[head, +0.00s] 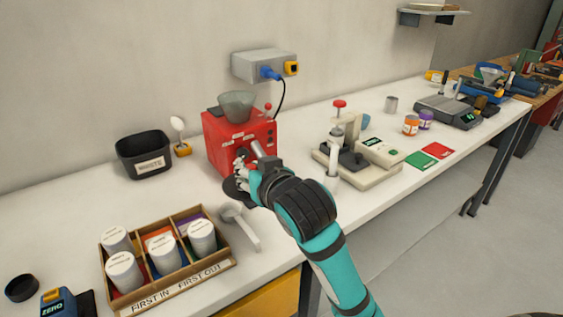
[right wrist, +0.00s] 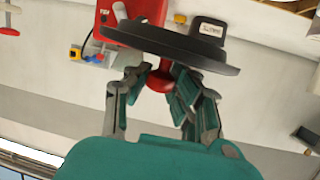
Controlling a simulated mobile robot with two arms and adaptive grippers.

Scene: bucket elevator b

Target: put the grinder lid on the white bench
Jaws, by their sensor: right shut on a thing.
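The grinder lid, a dark round disc with a red knob, shows best in the right wrist view (right wrist: 165,48). My right gripper (right wrist: 160,80) is shut on its red knob. In the head view the right gripper (head: 245,170) is in front of the red grinder (head: 228,138), and part of the dark lid (head: 236,192) shows beside it. The gripper hides the rest. I cannot tell whether the lid touches the white bench (head: 75,205). The grinder's hopper (head: 237,106) is uncovered. My left gripper is not in view.
A scoop (head: 240,222) and a wooden organizer (head: 180,282) with white-lidded cans lie close in front. A black waste bin (head: 143,155) stands left of the grinder. A press (head: 345,155) stands to the right. Bare bench shows at far left.

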